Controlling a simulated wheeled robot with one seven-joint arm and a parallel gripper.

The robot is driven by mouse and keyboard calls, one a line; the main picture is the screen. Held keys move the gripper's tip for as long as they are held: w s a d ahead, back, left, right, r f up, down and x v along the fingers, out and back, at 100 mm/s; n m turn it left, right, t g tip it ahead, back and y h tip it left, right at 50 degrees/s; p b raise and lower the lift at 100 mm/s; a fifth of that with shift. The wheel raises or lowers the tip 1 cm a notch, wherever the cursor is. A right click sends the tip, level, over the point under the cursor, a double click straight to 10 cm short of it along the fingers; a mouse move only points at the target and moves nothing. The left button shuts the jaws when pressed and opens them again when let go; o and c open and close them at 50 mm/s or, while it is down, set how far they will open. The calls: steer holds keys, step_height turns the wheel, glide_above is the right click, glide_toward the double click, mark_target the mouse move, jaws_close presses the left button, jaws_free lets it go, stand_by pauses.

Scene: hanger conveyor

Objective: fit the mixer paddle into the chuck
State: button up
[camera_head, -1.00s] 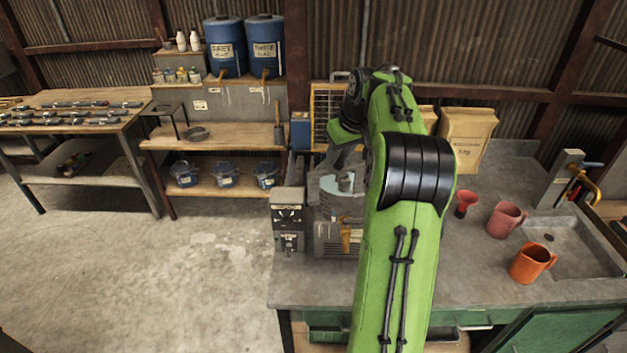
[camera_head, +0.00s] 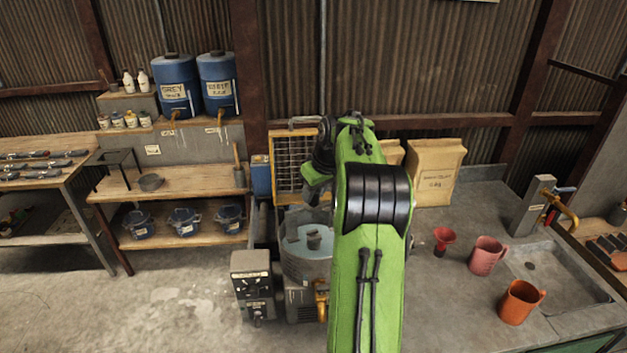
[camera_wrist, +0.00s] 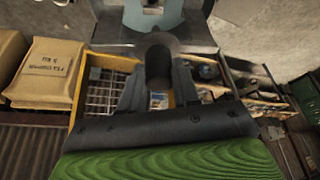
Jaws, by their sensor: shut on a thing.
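In the wrist view my gripper (camera_wrist: 158,88) has its two dark fingers closed on a dark, round-ended piece (camera_wrist: 158,50), which I take to be part of the mixer paddle. The rest of the paddle is hidden. Beyond it is a grey-blue surface (camera_wrist: 190,30), probably the mixer. My gripper is hidden behind the arm there. I cannot make out the chuck in either view.
A control box (camera_head: 252,285) stands left of the bowl, and a yellow-framed grid (camera_head: 290,165) behind it. Paper sacks (camera_head: 435,170) stand at the back.

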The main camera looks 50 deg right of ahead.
mark_target(317, 203)
steer(key=shift+w+d+f+b, duration=0.15)
steer(key=shift+f+b, duration=0.15)
steer(key=shift+f, duration=0.2)
step_height(317, 203, down, 5)
steer(key=b, duration=0.4)
steer(key=shift+s+r, duration=0.1)
steer(key=shift+s, duration=0.1)
steer(key=shift+f+b, duration=1.25)
steer(key=shift+f, duration=0.75)
stand_by(1.9)
steer(key=o, duration=0.7)
steer(key=o, duration=0.6)
